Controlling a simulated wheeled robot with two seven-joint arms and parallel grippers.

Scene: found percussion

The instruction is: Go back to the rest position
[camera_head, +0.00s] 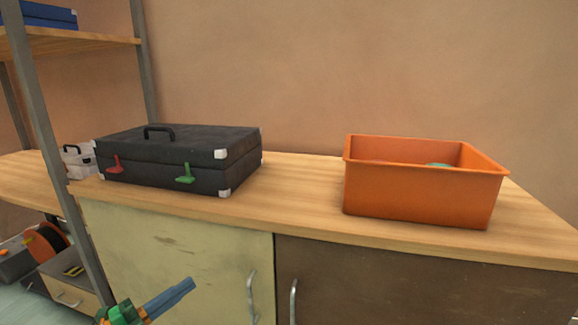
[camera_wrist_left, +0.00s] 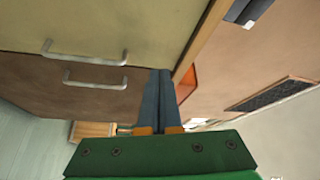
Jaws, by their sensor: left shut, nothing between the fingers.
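My left gripper (camera_head: 172,298) shows at the bottom of the head view, in front of the pale cabinet door and below the worktop. It has blue fingers and a green body. In the left wrist view its fingers (camera_wrist_left: 160,75) lie together with nothing between them. My right gripper is in neither view.
A wooden worktop (camera_head: 300,190) carries a closed black case (camera_head: 190,150) with red and green latches and an orange bin (camera_head: 418,195) with something greenish inside. Cabinet doors with metal handles (camera_head: 252,298) stand below. A metal shelf rack (camera_head: 45,130) stands at the left.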

